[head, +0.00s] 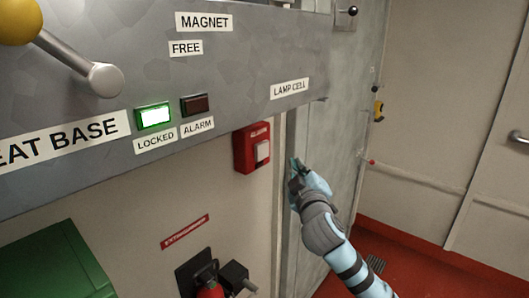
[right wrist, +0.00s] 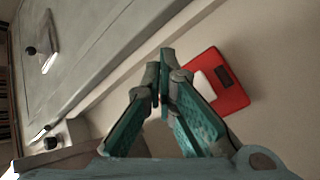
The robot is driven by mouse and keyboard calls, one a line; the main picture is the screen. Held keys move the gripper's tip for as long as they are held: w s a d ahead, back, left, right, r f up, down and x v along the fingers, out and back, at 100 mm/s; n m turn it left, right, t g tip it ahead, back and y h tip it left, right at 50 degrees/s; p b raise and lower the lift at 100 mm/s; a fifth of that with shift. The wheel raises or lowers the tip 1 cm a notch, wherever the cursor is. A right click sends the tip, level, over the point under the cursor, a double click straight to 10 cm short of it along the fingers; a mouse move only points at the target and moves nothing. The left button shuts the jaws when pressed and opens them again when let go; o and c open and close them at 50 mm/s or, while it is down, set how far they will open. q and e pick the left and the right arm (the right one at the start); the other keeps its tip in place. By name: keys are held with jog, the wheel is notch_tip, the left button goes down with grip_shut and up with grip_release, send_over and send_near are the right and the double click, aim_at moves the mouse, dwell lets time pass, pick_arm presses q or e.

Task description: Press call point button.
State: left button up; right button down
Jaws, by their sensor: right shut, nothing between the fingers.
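The call point is a red box (head: 252,148) on the wall in the head view, below the grey panel, with a pale square button (head: 262,151) on its face. It also shows in the right wrist view as a red box (right wrist: 232,95), with its pale button (right wrist: 203,84) partly hidden behind a finger. My right gripper (head: 295,163) is shut and empty, to the right of the call point and slightly lower in the head view. In the right wrist view the closed fingertips (right wrist: 166,54) appear beside the box; I cannot tell the exact gap. My left gripper is not in view.
A grey panel (head: 240,55) with a lit green LOCKED lamp (head: 154,116) and a dark ALARM lamp (head: 196,104) overhangs the wall. A fire extinguisher (head: 208,285) and green box (head: 52,265) stand below. A grey door (head: 345,130) is behind my right arm.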

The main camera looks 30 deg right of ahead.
aim_at(262, 150)
jog(key=w+a, duration=0.2)
jog(key=w, duration=0.4)
jog(key=shift+w, duration=0.4)
jog(key=shift+a, duration=0.1)
dwell(0.9)
jog(key=shift+w+a, duration=0.15)
jog(key=shift+w, duration=0.2)
jog(key=shift+w+a, duration=0.15)
jog(key=shift+w, duration=0.5)
dwell(0.8)
dwell(0.4)
jog(key=shift+s+d+p, duration=0.15)
jog(key=shift+s+p, duration=0.1)
jog(key=shift+s, duration=0.3)
jog(key=shift+s+d+p, duration=0.15)
jog(key=shift+s+p, duration=0.1)
jog(key=shift+s, duration=0.25)
